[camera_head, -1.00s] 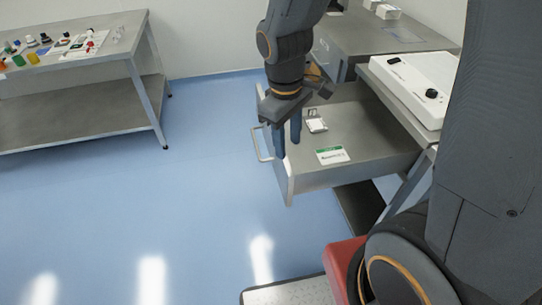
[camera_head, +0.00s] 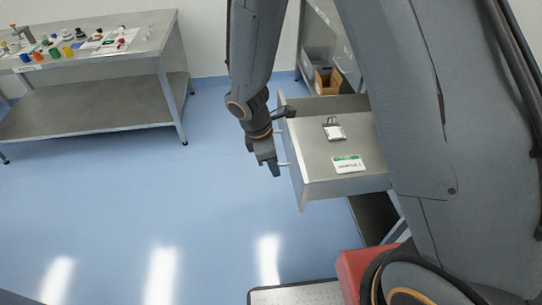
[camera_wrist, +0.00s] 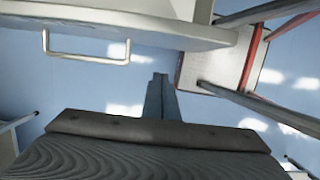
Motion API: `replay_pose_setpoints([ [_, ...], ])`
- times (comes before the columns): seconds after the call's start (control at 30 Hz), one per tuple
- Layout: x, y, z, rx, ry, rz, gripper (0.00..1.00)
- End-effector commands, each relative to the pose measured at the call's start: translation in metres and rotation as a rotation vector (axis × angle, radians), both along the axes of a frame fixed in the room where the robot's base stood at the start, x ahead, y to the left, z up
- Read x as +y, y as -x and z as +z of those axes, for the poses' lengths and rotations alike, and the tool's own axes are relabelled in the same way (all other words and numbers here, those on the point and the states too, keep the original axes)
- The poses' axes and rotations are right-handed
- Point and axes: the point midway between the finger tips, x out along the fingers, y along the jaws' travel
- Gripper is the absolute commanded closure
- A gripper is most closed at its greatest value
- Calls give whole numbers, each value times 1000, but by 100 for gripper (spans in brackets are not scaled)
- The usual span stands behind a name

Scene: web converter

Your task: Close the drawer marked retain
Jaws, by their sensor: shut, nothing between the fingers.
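A grey metal drawer (camera_head: 318,190) stands pulled out to the left from its bench. A flat card with a green band (camera_head: 349,164) and a small clip-like item (camera_head: 333,130) lie in it; I cannot surely read the card. My gripper (camera_head: 272,170) is shut and empty, pointing down just outside the drawer's front, by its bar handle (camera_head: 285,164), partly hidden by the gripper. In the wrist view the shut fingers (camera_wrist: 160,82) are apart from the handle (camera_wrist: 88,60), which lies up and to the left. I cannot tell if anything touches the front.
A steel table (camera_head: 90,105) with several small bottles and caps stands at the far left. Blue floor (camera_head: 130,200) between it and the drawer is clear. A cardboard box (camera_head: 327,80) stands behind the drawer. My arm hides much of the right side.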

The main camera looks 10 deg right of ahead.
Motion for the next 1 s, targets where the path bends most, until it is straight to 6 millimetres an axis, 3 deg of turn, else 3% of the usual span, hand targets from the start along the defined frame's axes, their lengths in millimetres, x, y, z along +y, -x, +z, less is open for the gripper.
replay_pose_setpoints([
  [0.1,-5,1,-19,3,1,-1,100],
  [0.4,-40,-1,-18,-1,0,-3,100],
  [1.0,-46,-1,-19,0,-1,6,100],
])
